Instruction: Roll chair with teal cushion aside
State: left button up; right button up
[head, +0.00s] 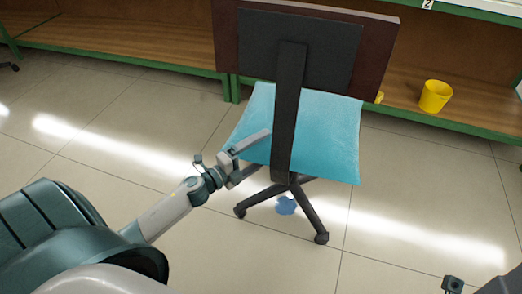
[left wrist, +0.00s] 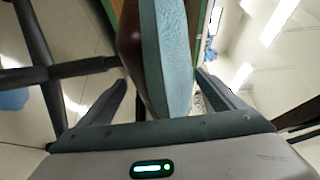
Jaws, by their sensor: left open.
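The chair has a teal cushion (head: 315,130), a dark backrest (head: 262,45) and a black star base (head: 312,215) with casters. It stands upright on the tiled floor with its back spine facing me. My left gripper (head: 255,143) is at the left part of the cushion, near the spine. In the left wrist view, the edge of the teal cushion (left wrist: 172,50) lies between the two open fingers (left wrist: 165,95). I cannot tell whether either finger touches it.
A green-framed wooden shelf (head: 140,55) runs along the back behind the chair. A yellow cup (head: 435,96) stands on its right part. A flat blue patch (head: 286,205) lies on the floor by the chair's base. Floor is clear left and right of the chair.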

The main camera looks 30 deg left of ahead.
pick_arm(q)
jog(key=shift+w, duration=0.2)
jog(key=c, duration=2.2)
jog(key=shift+o, duration=0.2)
